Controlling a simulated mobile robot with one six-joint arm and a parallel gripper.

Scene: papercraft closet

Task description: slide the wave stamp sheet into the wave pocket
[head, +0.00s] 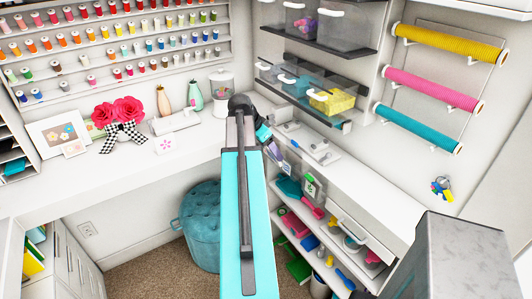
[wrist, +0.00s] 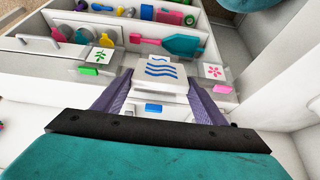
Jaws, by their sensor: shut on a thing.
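In the wrist view, my gripper (wrist: 161,82) has its two purple fingers on either side of the wave stamp sheet (wrist: 160,66), a white sheet with blue wavy lines. The fingers are shut on it. A blue tab (wrist: 153,108) shows below it between the fingers; I cannot tell whether it belongs to the sheet or to a pocket. A clear leaf pocket with a green tab (wrist: 88,71) is on the left, and a flower card with a pink tab (wrist: 222,89) is on the right. The wave pocket is not clearly visible, so I cannot tell whether the sheet is inside it.
A teal scoop-like tool (wrist: 185,46) and other colourful tools lie on the shelf behind the pockets. In the head view, a white counter edge runs beside the arm. Wrapping rolls (head: 445,45) hang right, and a teal stool (head: 200,225) stands below the desk.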

